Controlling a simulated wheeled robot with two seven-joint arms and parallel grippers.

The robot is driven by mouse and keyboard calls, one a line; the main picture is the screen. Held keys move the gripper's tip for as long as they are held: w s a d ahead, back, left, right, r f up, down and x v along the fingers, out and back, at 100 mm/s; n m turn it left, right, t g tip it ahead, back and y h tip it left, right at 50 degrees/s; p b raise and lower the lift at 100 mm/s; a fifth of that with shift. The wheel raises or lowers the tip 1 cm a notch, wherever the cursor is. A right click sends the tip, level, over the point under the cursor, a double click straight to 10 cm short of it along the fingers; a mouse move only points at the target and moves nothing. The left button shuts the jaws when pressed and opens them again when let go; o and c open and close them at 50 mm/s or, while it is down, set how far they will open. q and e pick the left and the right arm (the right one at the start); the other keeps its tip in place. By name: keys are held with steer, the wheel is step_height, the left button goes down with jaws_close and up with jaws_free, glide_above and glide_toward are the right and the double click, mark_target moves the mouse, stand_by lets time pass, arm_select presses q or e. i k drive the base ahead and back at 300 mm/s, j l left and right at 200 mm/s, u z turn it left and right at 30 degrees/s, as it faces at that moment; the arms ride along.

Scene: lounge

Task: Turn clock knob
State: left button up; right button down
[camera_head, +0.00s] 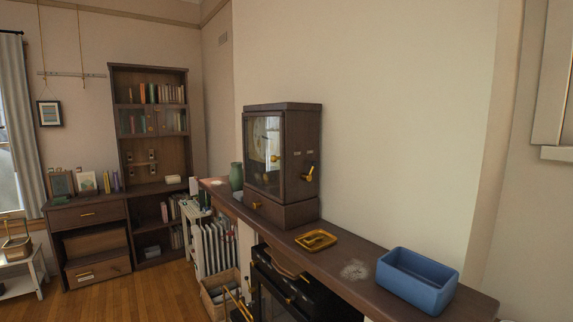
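A dark brown wooden clock (281,163) stands on a long narrow brown shelf (345,250). Its front faces left and has a glass pane (262,152) with the clock face and some gold parts behind it. A gold knob (308,174) sticks out from the clock's right side, about halfway up. A small gold pull (254,205) is on the base of the clock. Neither of my grippers shows in the head view.
A gold tray (316,240) and a blue open box (417,278) stand on the shelf to the right of the clock. A green vase (236,177) stands to its left. A bookcase (152,160) is at the back left. Open wooden floor (150,296) lies at the lower left.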

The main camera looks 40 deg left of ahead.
mark_target(255, 205)
steer(key=u, duration=1.4)
